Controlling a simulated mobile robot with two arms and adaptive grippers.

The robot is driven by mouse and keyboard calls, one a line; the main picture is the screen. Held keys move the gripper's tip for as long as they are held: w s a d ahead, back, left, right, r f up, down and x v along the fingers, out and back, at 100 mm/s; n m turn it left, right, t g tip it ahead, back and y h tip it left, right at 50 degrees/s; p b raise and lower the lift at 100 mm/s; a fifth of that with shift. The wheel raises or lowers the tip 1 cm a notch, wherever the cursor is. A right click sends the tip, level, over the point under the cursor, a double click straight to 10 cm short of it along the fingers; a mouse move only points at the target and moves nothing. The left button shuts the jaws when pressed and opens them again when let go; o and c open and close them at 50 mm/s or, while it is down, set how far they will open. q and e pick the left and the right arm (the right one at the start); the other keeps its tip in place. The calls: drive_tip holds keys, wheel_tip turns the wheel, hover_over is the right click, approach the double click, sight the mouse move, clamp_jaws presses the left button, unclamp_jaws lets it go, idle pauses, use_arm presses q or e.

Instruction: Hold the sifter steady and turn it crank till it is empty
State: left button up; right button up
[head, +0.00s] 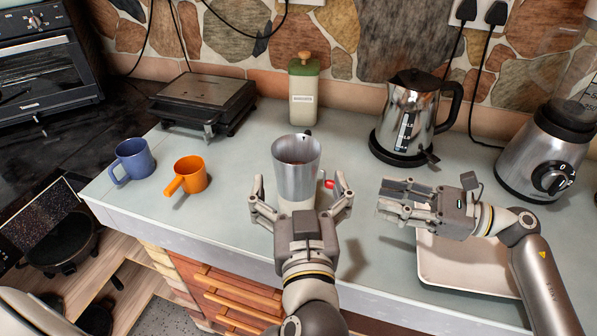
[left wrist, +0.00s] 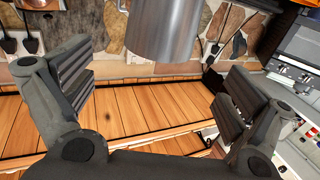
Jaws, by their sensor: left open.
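The sifter (head: 297,168) is a grey metal cup standing upright near the counter's front edge, with a dark interior. Its contents cannot be made out. A red knob (head: 329,184) shows at its lower right, likely the crank. A whitish part shows below the cup, partly hidden by my left gripper. My left gripper (head: 300,205) is open, with a finger on either side of the sifter's lower part; contact cannot be told. The sifter's metal wall also shows between the fingers in the left wrist view (left wrist: 163,28). My right gripper (head: 392,201) points left, apart from the sifter; its opening is unclear.
A blue mug (head: 134,160) and an orange mug (head: 190,176) stand left. A grill (head: 205,100), green-lidded canister (head: 303,95), kettle (head: 405,115) and blender (head: 545,150) stand behind. A cream tray (head: 465,268) lies under my right arm.

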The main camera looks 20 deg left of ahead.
sight(295, 138)
use_arm(q)
drive_tip(key=x, duration=1)
drive_tip(key=shift+w+a, duration=0.1)
drive_tip(key=shift+w, duration=0.1)
drive_tip(key=c, duration=1.2)
